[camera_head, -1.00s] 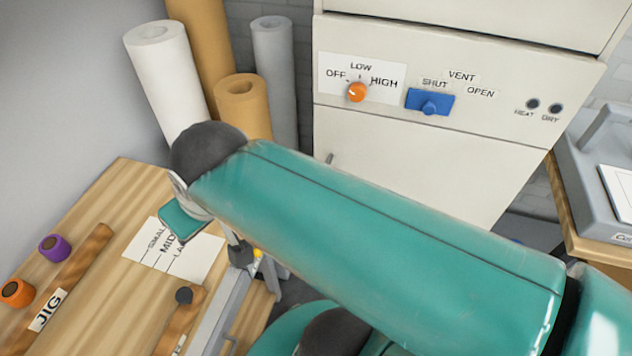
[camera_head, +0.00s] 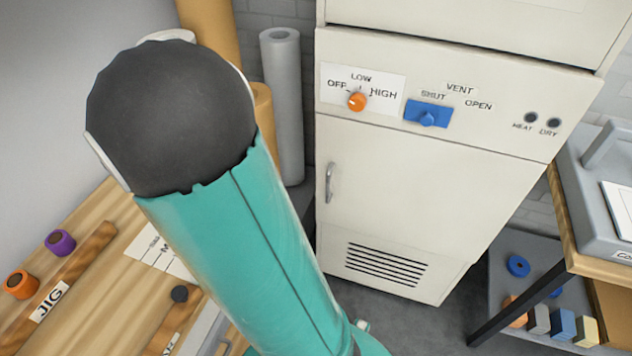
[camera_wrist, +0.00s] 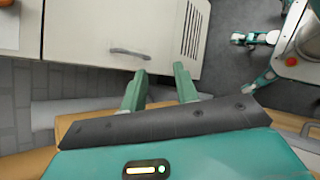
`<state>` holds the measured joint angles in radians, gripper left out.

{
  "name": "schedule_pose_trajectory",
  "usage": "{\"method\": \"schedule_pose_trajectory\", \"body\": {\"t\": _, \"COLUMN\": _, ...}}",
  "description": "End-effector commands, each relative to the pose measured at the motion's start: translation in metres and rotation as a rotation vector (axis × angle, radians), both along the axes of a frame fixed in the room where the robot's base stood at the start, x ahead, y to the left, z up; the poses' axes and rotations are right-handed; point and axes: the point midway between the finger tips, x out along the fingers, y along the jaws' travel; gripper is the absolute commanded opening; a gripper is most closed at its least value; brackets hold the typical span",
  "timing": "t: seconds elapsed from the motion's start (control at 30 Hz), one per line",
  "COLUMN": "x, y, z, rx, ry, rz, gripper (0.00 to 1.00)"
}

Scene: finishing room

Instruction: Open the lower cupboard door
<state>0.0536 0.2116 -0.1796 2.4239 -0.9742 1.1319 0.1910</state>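The lower cupboard door (camera_head: 420,195) is the white panel under the control strip of the tall cabinet. It looks closed. Its metal handle (camera_head: 330,182) is upright near the door's left edge. In the wrist view the door (camera_wrist: 95,25) is at the top, and the handle (camera_wrist: 130,53) lies sideways across it. My gripper (camera_wrist: 161,72) is open and empty, its two green fingers apart and pointing toward the door. The left fingertip shows just below the handle's right end; I cannot tell the gap in depth. In the head view my arm hides the gripper.
The control strip has an orange knob (camera_head: 357,101) and a blue vent slider (camera_head: 428,114). A wooden bench (camera_head: 95,215) stands left, with rolls (camera_head: 283,100) behind it. A table with a grey machine (camera_head: 600,190) stands right. The floor before the cabinet is partly clear.

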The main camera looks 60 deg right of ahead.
Motion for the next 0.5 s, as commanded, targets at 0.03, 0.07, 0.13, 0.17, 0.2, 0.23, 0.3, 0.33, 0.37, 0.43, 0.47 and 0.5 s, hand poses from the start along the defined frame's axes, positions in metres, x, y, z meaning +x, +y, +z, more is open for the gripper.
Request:
{"method": "schedule_pose_trajectory", "body": {"t": 0.03, "x": -0.004, "y": -0.012, "z": -0.01, "rx": -0.038, "ry": 0.074, "rz": 0.02, "gripper": 0.3}}
{"method": "schedule_pose_trajectory", "body": {"t": 0.07, "x": -0.005, "y": -0.02, "z": -0.015, "rx": -0.06, "ry": 0.112, "rz": 0.037, "gripper": 0.3}}
{"method": "schedule_pose_trajectory", "body": {"t": 0.13, "x": -0.008, "y": -0.036, "z": -0.025, "rx": -0.112, "ry": 0.2, "rz": 0.077, "gripper": 0.3}}
{"method": "schedule_pose_trajectory", "body": {"t": 0.17, "x": -0.009, "y": -0.043, "z": -0.03, "rx": -0.134, "ry": 0.238, "rz": 0.097, "gripper": 0.3}}
{"method": "schedule_pose_trajectory", "body": {"t": 0.2, "x": -0.01, "y": -0.051, "z": -0.037, "rx": -0.159, "ry": 0.288, "rz": 0.125, "gripper": 0.3}}
{"method": "schedule_pose_trajectory", "body": {"t": 0.23, "x": -0.011, "y": -0.058, "z": -0.041, "rx": -0.179, "ry": 0.324, "rz": 0.147, "gripper": 0.3}}
{"method": "schedule_pose_trajectory", "body": {"t": 0.3, "x": -0.012, "y": -0.072, "z": -0.053, "rx": -0.223, "ry": 0.409, "rz": 0.202, "gripper": 0.3}}
{"method": "schedule_pose_trajectory", "body": {"t": 0.33, "x": -0.012, "y": -0.077, "z": -0.058, "rx": -0.239, "ry": 0.444, "rz": 0.229, "gripper": 0.3}}
{"method": "schedule_pose_trajectory", "body": {"t": 0.37, "x": -0.013, "y": -0.083, "z": -0.063, "rx": -0.256, "ry": 0.481, "rz": 0.255, "gripper": 0.3}}
{"method": "schedule_pose_trajectory", "body": {"t": 0.43, "x": -0.014, "y": -0.094, "z": -0.077, "rx": -0.29, "ry": 0.56, "rz": 0.321, "gripper": 0.3}}
{"method": "schedule_pose_trajectory", "body": {"t": 0.47, "x": -0.014, "y": -0.099, "z": -0.083, "rx": -0.303, "ry": 0.594, "rz": 0.35, "gripper": 0.3}}
{"method": "schedule_pose_trajectory", "body": {"t": 0.5, "x": -0.015, "y": -0.105, "z": -0.091, "rx": -0.319, "ry": 0.639, "rz": 0.392, "gripper": 0.3}}
